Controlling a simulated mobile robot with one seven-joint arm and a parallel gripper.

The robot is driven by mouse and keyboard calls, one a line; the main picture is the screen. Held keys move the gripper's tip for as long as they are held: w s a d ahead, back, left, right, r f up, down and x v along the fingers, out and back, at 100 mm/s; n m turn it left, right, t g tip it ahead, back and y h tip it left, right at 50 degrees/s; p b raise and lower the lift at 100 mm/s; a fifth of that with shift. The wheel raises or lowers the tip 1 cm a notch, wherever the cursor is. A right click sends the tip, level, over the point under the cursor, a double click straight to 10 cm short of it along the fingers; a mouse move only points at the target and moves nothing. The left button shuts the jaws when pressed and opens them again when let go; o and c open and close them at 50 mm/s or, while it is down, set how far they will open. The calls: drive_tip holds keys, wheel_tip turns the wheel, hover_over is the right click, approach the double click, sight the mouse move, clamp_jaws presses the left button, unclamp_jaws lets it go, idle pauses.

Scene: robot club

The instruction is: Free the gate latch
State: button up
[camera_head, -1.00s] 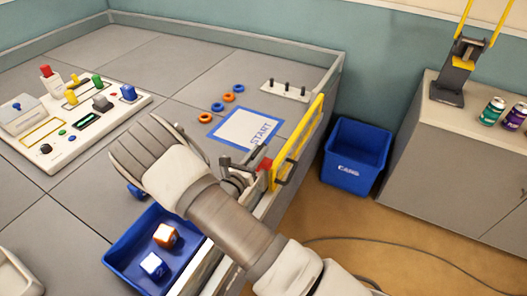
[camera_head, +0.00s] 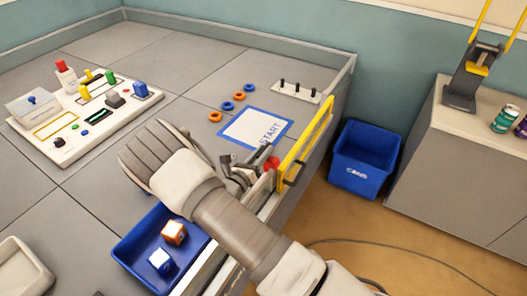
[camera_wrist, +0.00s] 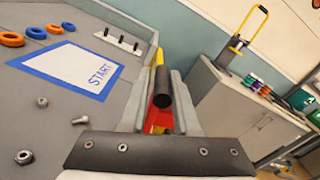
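The yellow gate (camera_head: 304,145) stands at the right wall of the grey field, with a red latch part (camera_head: 271,163) at its near end. My gripper (camera_head: 243,172) is low beside that end, partly hidden by my wrist. In the wrist view the two grey fingers of my gripper (camera_wrist: 161,95) stand close on either side of a black latch handle (camera_wrist: 161,93) and appear shut on it. The red latch part (camera_wrist: 158,121) shows below and behind the handle. The yellow gate (camera_wrist: 159,57) is beyond it, mostly hidden. The exact finger contact is hard to see.
A blue tray (camera_head: 126,249) with two cubes lies left of my arm. A white control board (camera_head: 103,130), a blue-edged START sheet (camera_head: 241,128), rings and a peg rack (camera_head: 296,93) are on the field. A blue bin (camera_head: 364,165) stands outside the wall, beside a cabinet (camera_head: 459,170).

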drive_tip(key=shift+o, duration=1.4)
drive_tip(key=v, duration=1.7)
drive_tip(key=shift+s+p, duration=0.15)
drive_tip(key=shift+p, duration=0.15)
drive_tip(key=shift+r, duration=0.15)
drive_tip(key=s+d+r+m+g+p, duration=0.1)
drive_tip(key=s+d+r+m+g, duration=0.2)
drive_tip(key=d+r+m+g, duration=0.45)
drive_tip(key=s+d+r+m+g+p, duration=0.1)
drive_tip(key=s+d+r+m+g, duration=0.1)
drive_tip(key=d+r+m+g, duration=0.5)
drive_tip(key=s+d+r+m+t+y+p, duration=0.1)
drive_tip(key=s+r+m+t+y, duration=0.1)
drive_tip(key=s+r+m+y, duration=0.3)
drive_tip(key=s+d+r+m+t+y+p, duration=0.2)
drive_tip(key=s+r+m+y, duration=0.3)
drive_tip(key=r+m, duration=0.8)
drive_tip(key=shift+s+d+r+m+t+y, duration=0.35)
drive_tip(key=shift+s+r+t, duration=0.3)
drive_tip(key=shift+s, duration=0.5)
